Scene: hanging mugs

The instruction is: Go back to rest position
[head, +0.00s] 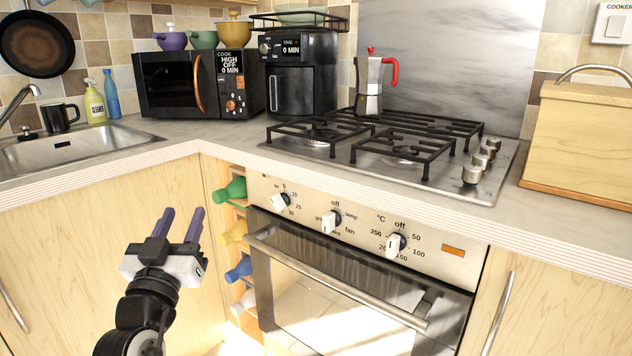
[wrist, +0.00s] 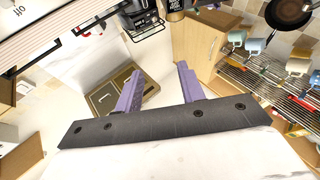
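My gripper (head: 181,224) is in the lower left of the head view, in front of the pale cupboard doors and below the worktop edge. Its two purple fingers point up, apart, with nothing between them. In the wrist view the fingers (wrist: 160,88) are also spread and empty. Several mugs, among them a light blue mug (wrist: 255,46), show by a rack at the right of the wrist view, well away from the fingers. A black mug (head: 60,118) stands by the sink in the head view.
The oven (head: 350,285) with its handle is right of my gripper, beside a rack of coloured bottles (head: 238,270). The sink (head: 75,150), microwave (head: 195,85) and gas hob (head: 400,150) are above. The space around the fingers looks clear.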

